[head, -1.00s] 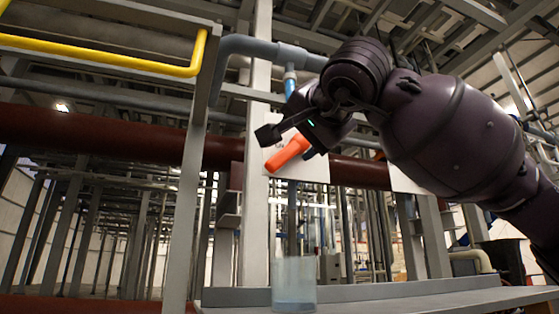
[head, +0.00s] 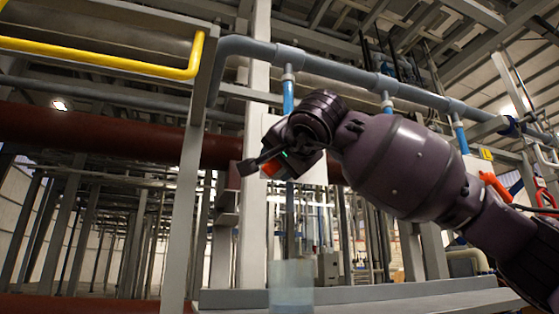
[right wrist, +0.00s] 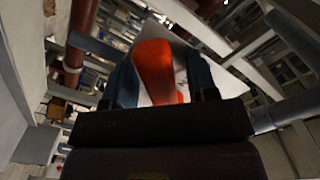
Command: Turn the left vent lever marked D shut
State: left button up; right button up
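An orange-red lever (head: 271,169) sits in front of a white plate (head: 314,172) below the leftmost blue drop pipe (head: 288,97). Most of it is hidden behind my right gripper (head: 258,163), and I cannot read a mark on the plate. In the right wrist view the lever (right wrist: 157,68) lies between the two fingers of my right gripper (right wrist: 160,75). The fingers stand apart on either side of it, with a sliver of white plate showing beside the left finger. My left gripper is not in view.
A clear vessel (head: 291,287) stands below the lever by a grey ledge (head: 380,294). A grey pipe (head: 350,72) runs above. Another orange-red lever (head: 494,187) is at the right. A yellow rail (head: 100,60) and steel post (head: 187,200) stand left.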

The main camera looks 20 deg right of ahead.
grip_shut()
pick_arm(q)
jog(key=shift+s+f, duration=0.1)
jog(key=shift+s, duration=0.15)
